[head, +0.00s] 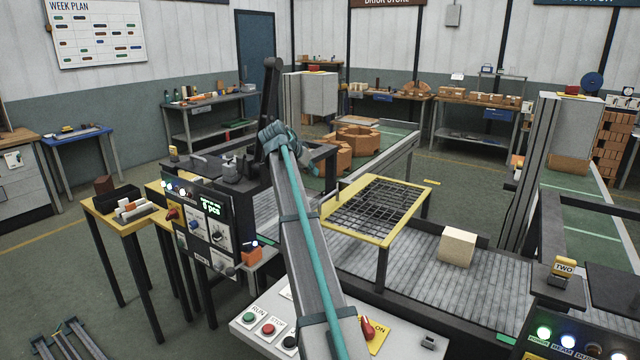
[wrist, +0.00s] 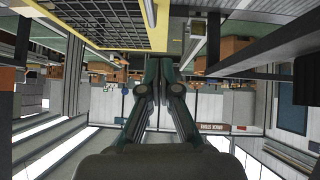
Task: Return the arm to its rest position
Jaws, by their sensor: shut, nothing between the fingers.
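My gripper (wrist: 160,58) shows in the middle of the wrist view, its two dark fingers brought together with nothing between them. The wrist view is upside down and looks towards the back wall. In the head view my arm rises from the bottom middle, over the control panel, to a joint left of the yellow-framed mesh table (head: 333,207); a dark link stands up from there. I cannot clearly make out the gripper's fingers in the head view.
A beige block (head: 458,247) sits on the grey roller conveyor (head: 400,282). A button panel (head: 255,322) lies at the front beneath my arm. A screen panel (head: 208,232) and yellow side table (head: 110,215) stand left. The floor at far left is partly clear.

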